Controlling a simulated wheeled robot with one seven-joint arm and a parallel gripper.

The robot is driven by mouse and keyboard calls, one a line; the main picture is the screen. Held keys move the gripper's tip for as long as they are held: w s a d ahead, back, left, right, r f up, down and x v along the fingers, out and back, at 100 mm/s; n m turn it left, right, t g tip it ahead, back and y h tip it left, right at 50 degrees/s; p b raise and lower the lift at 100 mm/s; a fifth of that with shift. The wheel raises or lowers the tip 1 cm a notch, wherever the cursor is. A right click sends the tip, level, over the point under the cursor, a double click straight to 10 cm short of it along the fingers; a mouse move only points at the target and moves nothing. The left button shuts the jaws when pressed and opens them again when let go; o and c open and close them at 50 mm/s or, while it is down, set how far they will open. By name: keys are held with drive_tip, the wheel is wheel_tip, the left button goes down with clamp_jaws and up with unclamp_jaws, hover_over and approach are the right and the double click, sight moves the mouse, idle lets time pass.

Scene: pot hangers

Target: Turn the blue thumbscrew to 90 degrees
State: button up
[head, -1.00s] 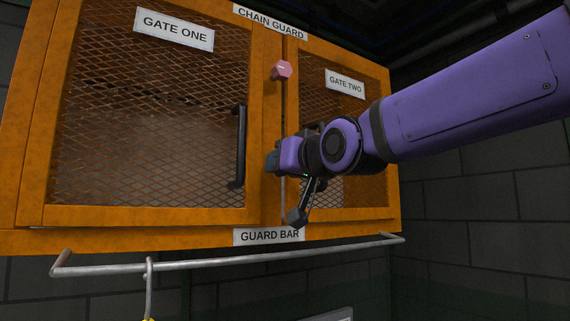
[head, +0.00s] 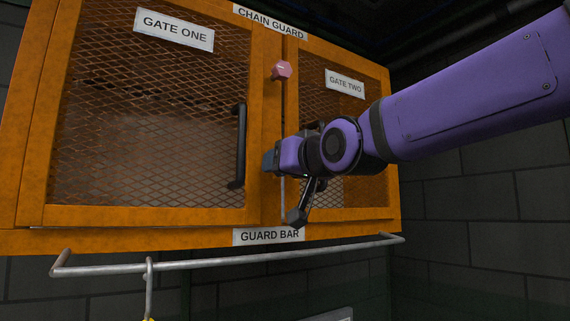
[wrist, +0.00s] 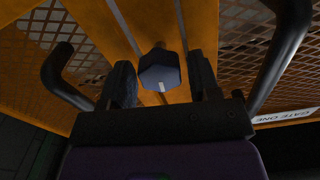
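The blue thumbscrew (wrist: 160,70) is a dark blue faceted knob with a pale mark near its lower edge in the wrist view. It sits on the orange frame strip between the two gates. My gripper (wrist: 163,82) has one finger on each side of the knob, with narrow gaps visible, so it looks open around it and not clamped. In the head view my gripper (head: 269,161) is at the middle post, right of the black handle, and the blue thumbscrew is hidden behind it.
A pink knob (head: 282,71) sits higher on the post. A black handle (head: 238,146) is on gate one, close left of my gripper; two dark handles flank the gripper in the wrist view. A metal guard bar (head: 210,263) runs below the cabinet (head: 130,216).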

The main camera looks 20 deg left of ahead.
drive_tip(key=shift+o, duration=0.8)
drive_tip(key=shift+v, duration=2.5)
drive_tip(key=v, duration=1)
drive_tip(key=shift+s+d, duration=0.25)
drive_tip(key=shift+d, duration=0.1)
